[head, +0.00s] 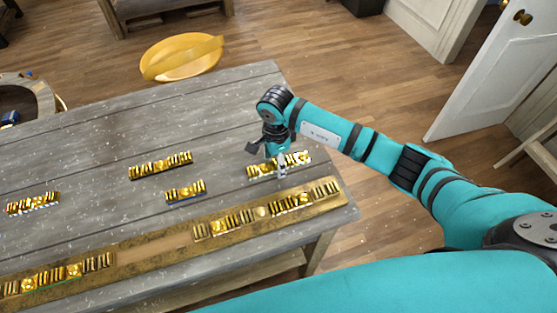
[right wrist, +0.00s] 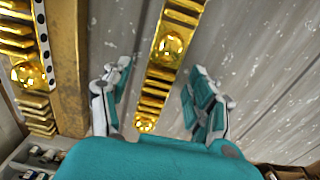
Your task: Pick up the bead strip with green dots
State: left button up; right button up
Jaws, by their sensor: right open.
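A gold bead strip (head: 295,160) lies on the grey table near its right end, under my right gripper (head: 268,160). In the right wrist view this strip (right wrist: 181,18) runs between the two spread fingers of the open right gripper (right wrist: 157,97), with ribbed bars and round domes showing. The fingers stand on either side of it and do not grip it. Its dot colour cannot be made out. A green edge shows on a strip (head: 62,274) at the left of the long gilt board. My left gripper is not in view.
The long gilt board (head: 150,243) lies along the table's front edge and holds several strips. Other loose strips lie at the far left (head: 33,203), in the middle (head: 160,165) and, blue-edged, nearby (head: 185,191). The table's back (head: 225,105) is clear.

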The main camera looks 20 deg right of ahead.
grip_shut()
dwell(0.4)
jog(key=shift+w+r, duration=0.1)
